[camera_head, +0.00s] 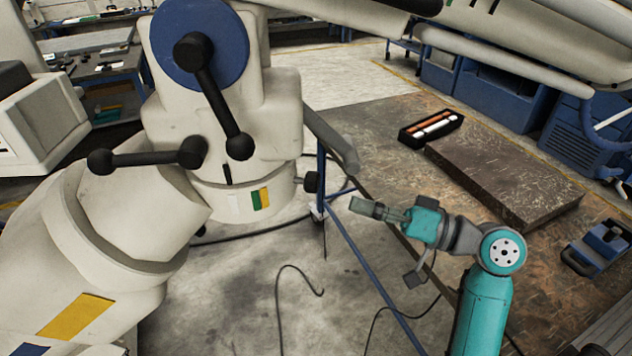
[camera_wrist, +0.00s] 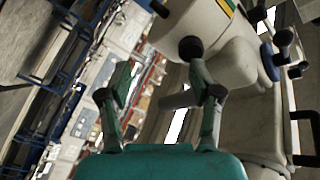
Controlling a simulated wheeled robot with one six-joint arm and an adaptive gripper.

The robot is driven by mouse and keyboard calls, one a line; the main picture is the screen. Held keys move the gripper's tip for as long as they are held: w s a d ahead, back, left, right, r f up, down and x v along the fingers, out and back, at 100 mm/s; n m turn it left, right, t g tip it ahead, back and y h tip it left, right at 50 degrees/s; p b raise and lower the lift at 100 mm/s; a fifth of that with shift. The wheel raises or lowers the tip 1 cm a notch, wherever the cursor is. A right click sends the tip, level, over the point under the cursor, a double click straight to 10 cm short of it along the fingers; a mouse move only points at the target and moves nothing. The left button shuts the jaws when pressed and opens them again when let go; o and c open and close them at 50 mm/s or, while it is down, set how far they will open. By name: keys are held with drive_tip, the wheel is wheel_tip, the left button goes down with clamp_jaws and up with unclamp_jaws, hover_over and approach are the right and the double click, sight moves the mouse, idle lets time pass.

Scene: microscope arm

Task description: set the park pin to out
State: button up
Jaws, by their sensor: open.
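The park pin is a black knob (camera_head: 311,182) on a short thin metal shaft, sticking out of the right side of the white microscope arm's joint collar (camera_head: 235,197). It also shows in the wrist view as a dark round knob (camera_wrist: 190,47), above and between my fingers, nearer the right one. My gripper (camera_head: 358,206) is to the right of the knob and slightly lower in the head view, pointing left toward it. In the wrist view the fingers (camera_wrist: 160,88) are spread with nothing between them. The gripper appears apart from the knob.
Two black-knobbed levers (camera_head: 221,105) and a blue disc (camera_head: 197,44) are on the microscope arm, left of the pin. A grey bar (camera_head: 333,143) juts out just above the knob. Behind my arm is a brown table (camera_head: 400,112) with a slab (camera_head: 500,170) and a black tray (camera_head: 404,137).

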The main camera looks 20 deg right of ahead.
sight(319, 184)
wheel_tip(319, 184, up, 4)
drive_tip(key=s+d+r+n+g+y, duration=0.1)
drive_tip(key=s+n+g+y, duration=0.1)
drive_tip(key=n, duration=0.1)
drive_tip(key=x, duration=0.7)
drive_tip(key=f+x, duration=0.1)
drive_tip(key=x, duration=0.2)
drive_tip(key=shift+w+a, duration=0.15)
drive_tip(key=shift+w, duration=0.1)
